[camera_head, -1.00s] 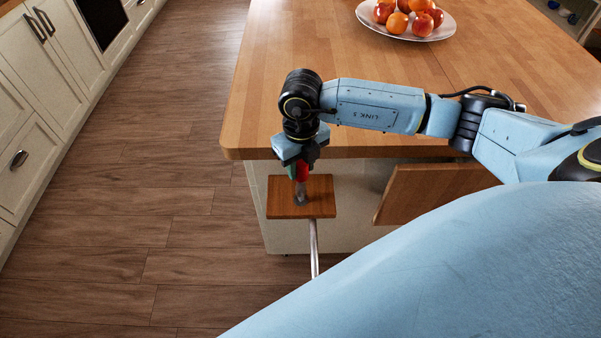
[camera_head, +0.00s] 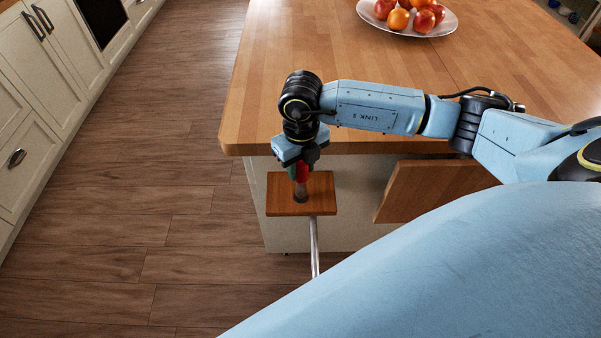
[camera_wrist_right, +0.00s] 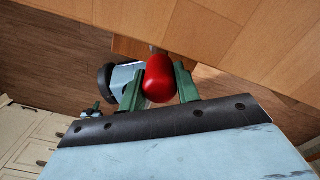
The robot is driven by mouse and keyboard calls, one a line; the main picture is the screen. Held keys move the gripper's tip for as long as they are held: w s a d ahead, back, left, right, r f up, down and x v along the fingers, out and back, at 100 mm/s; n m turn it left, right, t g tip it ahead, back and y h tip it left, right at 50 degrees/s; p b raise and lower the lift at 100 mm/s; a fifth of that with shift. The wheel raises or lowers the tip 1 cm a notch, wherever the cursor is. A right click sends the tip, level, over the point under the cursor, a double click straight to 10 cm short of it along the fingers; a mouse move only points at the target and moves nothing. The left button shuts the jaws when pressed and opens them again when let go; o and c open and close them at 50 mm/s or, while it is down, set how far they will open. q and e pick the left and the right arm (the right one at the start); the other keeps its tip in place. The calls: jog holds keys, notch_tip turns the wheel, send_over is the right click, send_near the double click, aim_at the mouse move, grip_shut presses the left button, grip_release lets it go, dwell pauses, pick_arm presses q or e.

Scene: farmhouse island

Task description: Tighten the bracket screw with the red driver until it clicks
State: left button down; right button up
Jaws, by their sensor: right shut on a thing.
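The red driver (camera_head: 302,172) stands roughly upright in my right gripper (camera_head: 300,165), its lower end down at the small wooden board (camera_head: 322,192) beside the island's end. In the right wrist view its rounded red handle (camera_wrist_right: 159,78) sits between the two green fingers of the right gripper (camera_wrist_right: 160,86), which is shut on it. The bracket screw is hidden below the driver, and I cannot tell whether the tip is seated in it. My left gripper is not in view.
The wooden island top (camera_head: 300,60) lies just behind the gripper. A fruit plate (camera_head: 445,28) stands far back on it. A larger wooden panel (camera_head: 430,190) is right of the small board. A pale rod (camera_head: 315,250) shows below the board. Open floor (camera_head: 120,220) lies left.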

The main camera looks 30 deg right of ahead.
jog(key=shift+f+b, duration=0.4)
jog(key=shift+f, duration=0.2)
dwell(0.3)
jog(key=o, duration=1.2)
jog(key=shift+o, duration=0.2)
notch_tip(320, 180, up, 14)
jog(key=shift+f+p, duration=0.25)
jog(key=shift+p, duration=0.2)
